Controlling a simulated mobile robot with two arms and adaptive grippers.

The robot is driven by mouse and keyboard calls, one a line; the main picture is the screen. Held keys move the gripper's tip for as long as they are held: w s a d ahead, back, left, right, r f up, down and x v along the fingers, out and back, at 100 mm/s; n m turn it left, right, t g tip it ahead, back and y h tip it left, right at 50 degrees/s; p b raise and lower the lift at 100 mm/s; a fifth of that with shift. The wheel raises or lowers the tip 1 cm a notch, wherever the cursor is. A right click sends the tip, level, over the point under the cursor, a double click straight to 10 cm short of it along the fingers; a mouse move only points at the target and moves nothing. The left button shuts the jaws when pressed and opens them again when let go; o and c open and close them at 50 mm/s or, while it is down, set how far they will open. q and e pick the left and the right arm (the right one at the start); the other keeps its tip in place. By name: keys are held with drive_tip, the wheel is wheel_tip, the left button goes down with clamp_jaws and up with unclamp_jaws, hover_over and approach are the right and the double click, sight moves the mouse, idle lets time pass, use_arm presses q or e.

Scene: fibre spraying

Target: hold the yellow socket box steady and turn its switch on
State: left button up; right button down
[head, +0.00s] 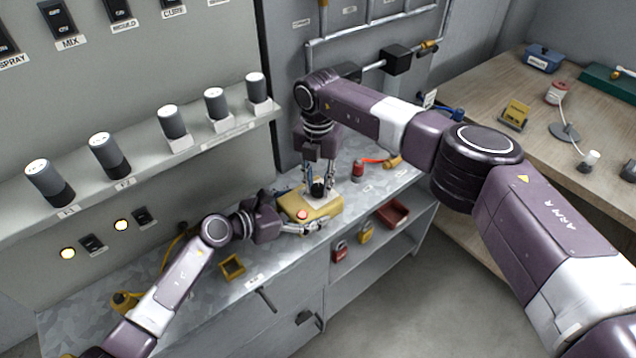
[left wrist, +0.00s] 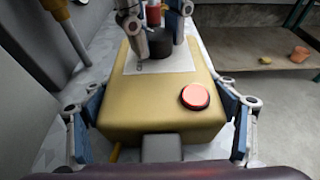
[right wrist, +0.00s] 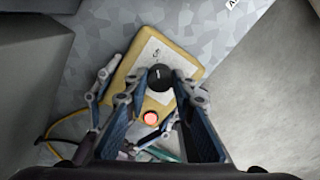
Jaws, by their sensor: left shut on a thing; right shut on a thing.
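The yellow socket box (head: 322,212) sits on the grey metal bench, with a red round button or lamp (left wrist: 195,96) on its top. A black round switch knob (right wrist: 160,76) stands on a white plate (left wrist: 162,62) on the box. My left gripper (head: 305,228) is shut on the box, its fingers along two opposite sides, as the left wrist view (left wrist: 160,130) shows. My right gripper (head: 318,188) points down from above and is shut on the knob, its fingertips (right wrist: 158,84) at either side of it. In the right wrist view the knob's pale mark is visible.

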sight(319, 187)
use_arm(q)
drive_tip(key=shift+f, duration=0.1)
drive_tip(key=shift+s, duration=0.1)
use_arm(e)
drive_tip(key=c, duration=1.6)
unclamp_jaws()
wheel_tip(319, 187, up, 12)
use_arm(q)
drive_tip(key=o, duration=1.8)
drive_tip(key=shift+a, duration=0.1)
